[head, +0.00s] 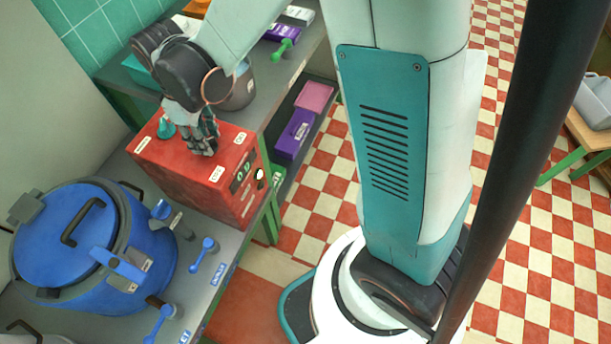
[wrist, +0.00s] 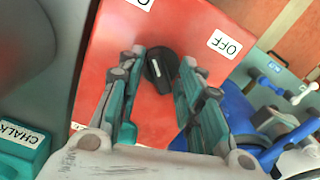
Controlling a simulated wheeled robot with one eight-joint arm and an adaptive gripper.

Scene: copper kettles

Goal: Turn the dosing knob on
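The red box (head: 190,180) stands on the grey counter. Its top carries a round black dosing knob (wrist: 160,71) with a short white mark, seen in the wrist view. An OFF label (wrist: 224,43) is up and right of the knob, and another label is cut off at the top edge. My gripper (head: 205,150) points down at the box top; in the wrist view its two fingers (wrist: 163,60) are apart, one on each side of the knob. I cannot tell if they touch it. In the head view my gripper hides the knob.
A large blue lidded kettle (head: 150,235) with blue-handled valves is close in front of the box. A grey pot (head: 240,92) stands behind it.

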